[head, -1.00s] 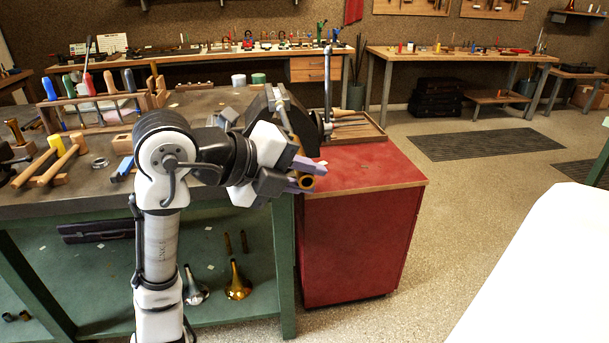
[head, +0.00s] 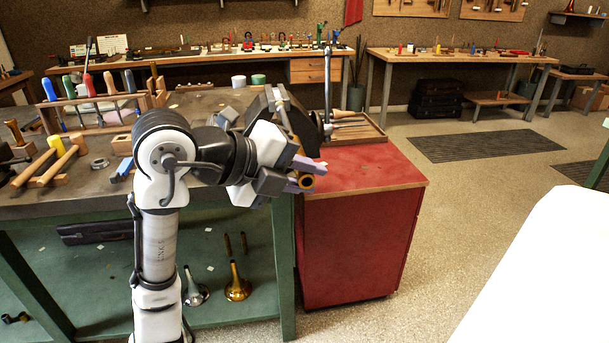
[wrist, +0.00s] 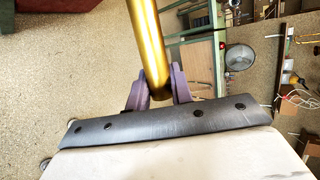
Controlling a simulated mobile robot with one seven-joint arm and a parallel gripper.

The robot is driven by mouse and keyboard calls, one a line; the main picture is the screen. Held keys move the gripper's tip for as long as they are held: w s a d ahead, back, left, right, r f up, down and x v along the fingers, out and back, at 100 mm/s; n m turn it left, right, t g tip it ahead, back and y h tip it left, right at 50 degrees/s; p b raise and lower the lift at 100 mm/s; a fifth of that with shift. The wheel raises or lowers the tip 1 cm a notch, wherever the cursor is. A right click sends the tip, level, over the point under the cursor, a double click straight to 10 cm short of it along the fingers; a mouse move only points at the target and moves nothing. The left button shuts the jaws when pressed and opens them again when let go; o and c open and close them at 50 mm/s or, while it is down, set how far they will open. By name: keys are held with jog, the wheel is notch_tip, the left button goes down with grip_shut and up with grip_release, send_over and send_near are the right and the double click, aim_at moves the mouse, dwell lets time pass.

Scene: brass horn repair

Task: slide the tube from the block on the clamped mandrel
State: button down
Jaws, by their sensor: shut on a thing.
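My gripper (head: 302,176) is at the front right of the bench, in front of a dark vise (head: 304,122). Its purple fingers are shut on a brass tube. In the wrist view, the gold tube (wrist: 149,42) lies between the fingers (wrist: 159,88) and runs up out of the top of the picture. In the head view, the tube's round near end (head: 306,181) shows between the fingertips. The mandrel and the block cannot be made out; my wrist and the vise hide that area. I cannot tell whether the tube is around the mandrel.
A red cabinet (head: 352,230) stands right of the bench, with a wooden tray (head: 372,136) of tools on top. A tool rack (head: 100,108) and wooden mallets (head: 48,165) are on the bench at left.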

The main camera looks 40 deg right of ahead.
jog(key=shift+w+d, duration=0.1)
jog(key=shift+w+d, duration=0.5)
jog(key=shift+w, duration=0.35)
jog(key=shift+w+d, duration=0.5)
jog(key=shift+w, duration=0.3)
dwell(0.6)
jog(key=shift+w, duration=0.1)
jog(key=shift+w+d+p, duration=0.45)
jog(key=shift+w+d, duration=0.6)
jog(key=shift+w, duration=0.6)
jog(key=shift+w+d+p, duration=0.4)
jog(key=shift+w+d, duration=0.6)
jog(key=shift+w, duration=0.65)
jog(key=shift+w+d+p, duration=0.45)
jog(key=shift+w+d, duration=0.6)
jog(key=shift+w, duration=0.6)
jog(key=c, duration=1.1)
grip_release()
jog(key=shift+c, duration=0.2)
jog(key=shift+w+a, duration=0.1)
jog(key=b+v, duration=0.2)
jog(key=v, duration=1.1)
jog(key=shift+a+r, duration=0.2)
jog(key=shift+r, duration=0.05)
